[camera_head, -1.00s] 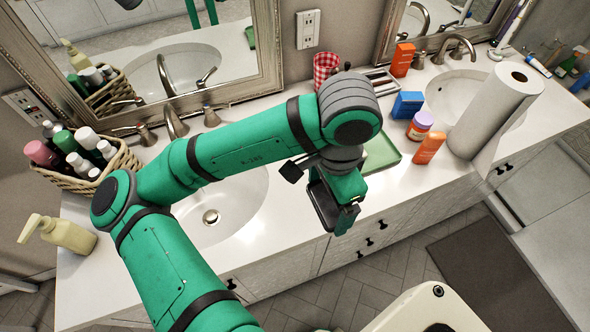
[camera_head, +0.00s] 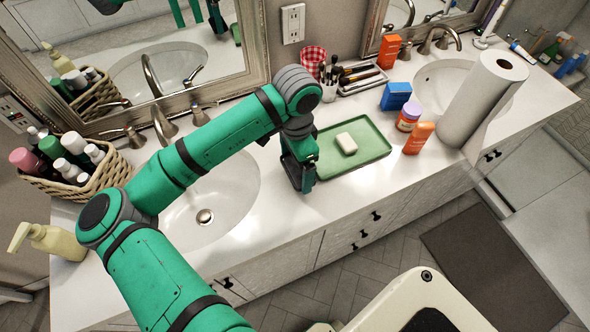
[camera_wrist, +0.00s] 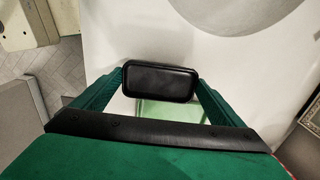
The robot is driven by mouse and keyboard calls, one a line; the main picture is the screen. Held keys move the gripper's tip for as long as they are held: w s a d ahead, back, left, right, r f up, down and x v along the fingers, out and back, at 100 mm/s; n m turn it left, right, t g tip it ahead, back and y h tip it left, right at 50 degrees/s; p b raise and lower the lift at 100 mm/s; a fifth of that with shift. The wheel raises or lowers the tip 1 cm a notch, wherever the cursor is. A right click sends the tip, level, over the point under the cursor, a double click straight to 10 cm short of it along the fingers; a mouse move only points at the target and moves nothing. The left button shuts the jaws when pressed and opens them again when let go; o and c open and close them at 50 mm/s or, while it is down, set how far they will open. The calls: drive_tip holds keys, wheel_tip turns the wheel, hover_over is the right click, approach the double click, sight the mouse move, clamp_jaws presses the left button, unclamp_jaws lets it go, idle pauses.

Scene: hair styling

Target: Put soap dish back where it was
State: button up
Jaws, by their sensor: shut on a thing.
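My gripper (camera_head: 303,186) is low over the counter, at the left edge of a green tray (camera_head: 378,160). It is shut on a small black rounded-rectangular dish (camera_wrist: 160,81), which spans between the two green fingers in the wrist view; I take it for the soap dish. In the head view the gripper mostly hides this dish, and I cannot tell whether it touches the counter. A cream bar of soap (camera_head: 346,143) lies on the green tray. Part of the tray shows below the dish in the wrist view (camera_wrist: 165,111).
The left sink (camera_head: 235,195) is just left of the gripper. The front counter strip is clear.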

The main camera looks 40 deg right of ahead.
sight(295, 169)
drive_tip(key=shift+w+f, duration=0.15)
drive_tip(key=shift+f, duration=0.8)
drive_tip(key=shift+w+f, duration=0.15)
drive_tip(key=shift+f, duration=0.75)
drive_tip(key=shift+f, duration=0.15)
drive_tip(key=o, duration=0.8)
wheel_tip(295, 169, up, 12)
drive_tip(key=shift+r, duration=0.2)
